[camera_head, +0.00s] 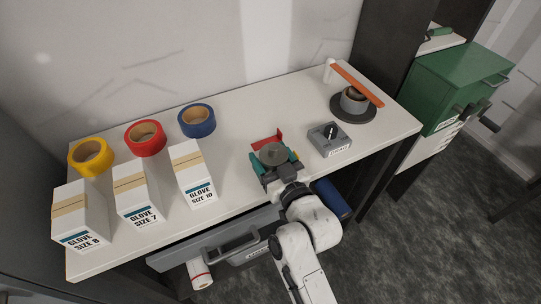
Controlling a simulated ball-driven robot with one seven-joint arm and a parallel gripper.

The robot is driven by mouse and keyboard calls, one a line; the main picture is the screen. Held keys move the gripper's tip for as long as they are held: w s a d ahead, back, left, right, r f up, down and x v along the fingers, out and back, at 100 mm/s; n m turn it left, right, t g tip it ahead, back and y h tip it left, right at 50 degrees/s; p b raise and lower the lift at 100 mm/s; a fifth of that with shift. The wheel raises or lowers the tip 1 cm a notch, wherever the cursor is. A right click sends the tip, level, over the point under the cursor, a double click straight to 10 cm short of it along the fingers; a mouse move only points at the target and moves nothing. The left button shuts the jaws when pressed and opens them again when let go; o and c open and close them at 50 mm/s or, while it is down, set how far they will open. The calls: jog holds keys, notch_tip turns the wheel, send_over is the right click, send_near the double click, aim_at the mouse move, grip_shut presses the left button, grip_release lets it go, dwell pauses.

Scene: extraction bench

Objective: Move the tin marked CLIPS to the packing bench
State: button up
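A round grey lidded piece (273,153), possibly a tin, is at my gripper on the white bench top (240,115). No marking on it can be read, so I cannot tell whether it is the CLIPS tin. My gripper (275,160) reaches over the bench's front edge. A square grey box (329,136) with a small, unreadable front label stands to the right. I cannot identify the packing bench.
Three glove boxes (195,175) and yellow, red and blue tape rolls (197,121) stand at left. A round dark device with an orange bar (357,84) is at back right. A grey drawer (215,245) juts out in front. A green cabinet (455,85) stands farther right.

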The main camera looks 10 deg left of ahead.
jog(key=o, duration=0.3)
jog(key=shift+o, duration=0.2)
jog(key=shift+r, duration=0.2)
jog(key=b+v, duration=0.3)
jog(key=v, duration=0.9)
jog(key=shift+d, duration=0.1)
